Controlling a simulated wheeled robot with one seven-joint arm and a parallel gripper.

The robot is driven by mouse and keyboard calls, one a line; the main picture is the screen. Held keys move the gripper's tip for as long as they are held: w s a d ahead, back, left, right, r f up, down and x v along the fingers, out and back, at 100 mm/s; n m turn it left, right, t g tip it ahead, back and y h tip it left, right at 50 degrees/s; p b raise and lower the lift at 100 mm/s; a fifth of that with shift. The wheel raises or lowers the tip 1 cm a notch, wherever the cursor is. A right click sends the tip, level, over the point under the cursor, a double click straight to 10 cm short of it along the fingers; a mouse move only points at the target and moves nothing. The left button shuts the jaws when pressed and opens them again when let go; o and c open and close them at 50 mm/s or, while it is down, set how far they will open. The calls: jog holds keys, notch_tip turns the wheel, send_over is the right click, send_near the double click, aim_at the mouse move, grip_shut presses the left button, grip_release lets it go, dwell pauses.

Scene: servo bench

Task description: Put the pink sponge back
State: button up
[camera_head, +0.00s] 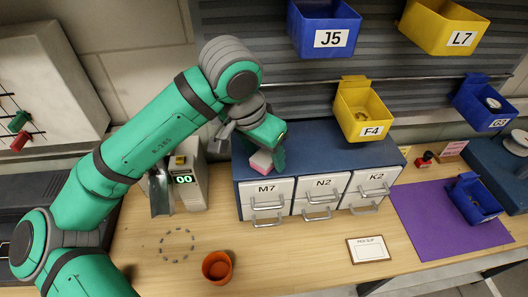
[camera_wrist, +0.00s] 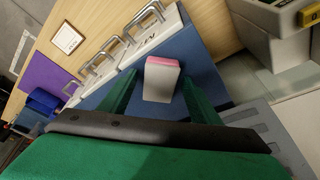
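The pink sponge (camera_head: 262,161), a small block with a pink face and a pale body, is at the top of the blue drawer cabinet (camera_head: 310,143), above drawer M7 (camera_head: 266,197). In the wrist view the sponge (camera_wrist: 162,84) shows between the two green fingers of my gripper (camera_wrist: 159,76), with a gap on each side. My gripper (camera_head: 266,155) is open and points down over the cabinet. In the head view its wrist hides part of the sponge. Drawers N2 (camera_head: 321,191) and K2 (camera_head: 371,185) look shut, like M7.
Bins J5 (camera_head: 325,28), L7 (camera_head: 443,26), F4 (camera_head: 362,108) and G3 (camera_head: 484,107) hang behind. A display device (camera_head: 190,182) stands left, a purple mat (camera_head: 450,217) right.

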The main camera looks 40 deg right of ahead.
jog(key=v, duration=1.2)
jog(key=shift+r, duration=0.2)
jog(key=shift+s, duration=0.1)
